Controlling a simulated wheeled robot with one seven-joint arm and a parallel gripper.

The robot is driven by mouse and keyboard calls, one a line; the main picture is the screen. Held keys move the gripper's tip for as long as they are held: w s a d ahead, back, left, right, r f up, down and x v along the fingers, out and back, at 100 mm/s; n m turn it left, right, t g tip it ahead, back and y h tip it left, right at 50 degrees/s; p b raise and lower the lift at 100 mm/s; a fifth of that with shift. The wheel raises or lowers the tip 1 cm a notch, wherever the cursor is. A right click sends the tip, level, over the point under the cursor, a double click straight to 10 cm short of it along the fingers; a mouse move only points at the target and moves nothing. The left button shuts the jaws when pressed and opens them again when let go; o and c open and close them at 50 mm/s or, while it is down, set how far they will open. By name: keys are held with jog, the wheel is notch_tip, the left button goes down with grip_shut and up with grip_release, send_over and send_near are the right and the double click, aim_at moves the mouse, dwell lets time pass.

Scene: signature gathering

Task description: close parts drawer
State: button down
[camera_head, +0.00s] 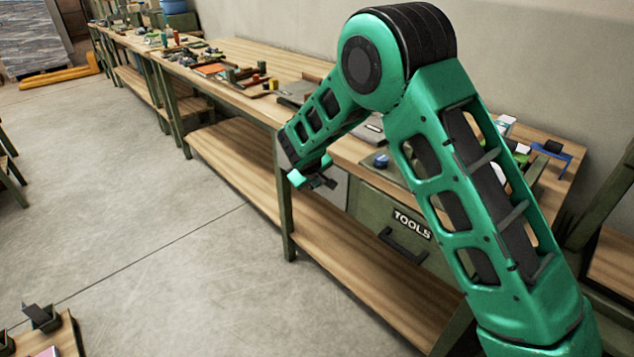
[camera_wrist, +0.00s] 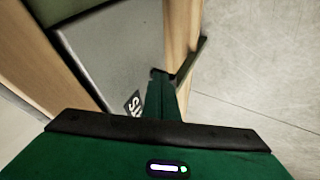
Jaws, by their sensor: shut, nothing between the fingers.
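The parts drawer appears to be the grey front (camera_head: 339,188) under the bench top, left of the green drawer marked TOOLS (camera_head: 408,224). My gripper (camera_head: 318,180) is shut and empty in front of the grey front and hides part of it. In the wrist view the grey front (camera_wrist: 115,50) fills the upper left, with a dark label (camera_wrist: 133,103) only partly readable. My gripper's fingers (camera_wrist: 163,85) are together over its edge in that view. I cannot tell whether they touch it, or how far the drawer stands out.
The wooden bench (camera_head: 250,60) runs along the wall with several tools and small items on it. A lower wooden shelf (camera_head: 355,265) lies beneath the drawers. A green bench leg (camera_head: 285,215) stands close to my gripper. The concrete floor (camera_head: 150,190) is open at left.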

jog(key=shift+s+a+r, duration=0.15)
jog(key=shift+s+a, duration=0.65)
jog(key=shift+a, duration=0.1)
jog(key=d+v, duration=0.1)
jog(key=v, duration=0.8)
jog(key=s+d+r+m+g, duration=0.1)
jog(key=s+d+r, duration=0.35)
jog(key=d, duration=0.25)
jog(key=s+d+r+m, duration=0.25)
jog(key=s+d, duration=0.25)
jog(key=d, duration=0.3)
jog(key=s+d+r+m+g, duration=0.1)
jog(key=s+d+r, duration=0.35)
jog(key=d, duration=0.25)
jog(key=s+d+m+g, duration=0.1)
jog(key=s+d+m, duration=0.2)
jog(key=s+d, duration=0.3)
jog(key=s+d+m+g+y, duration=0.1)
jog(key=s+d, duration=0.5)
jog(key=s, duration=0.8)
jog(key=s+d+m+g, duration=0.3)
jog(key=s+d, duration=0.3)
jog(key=s, duration=0.5)
jog(key=shift+f+m+y, duration=0.3)
jog(key=shift+f+m, duration=0.15)
jog(key=shift+m, duration=0.4)
jog(key=shift+d, duration=0.1)
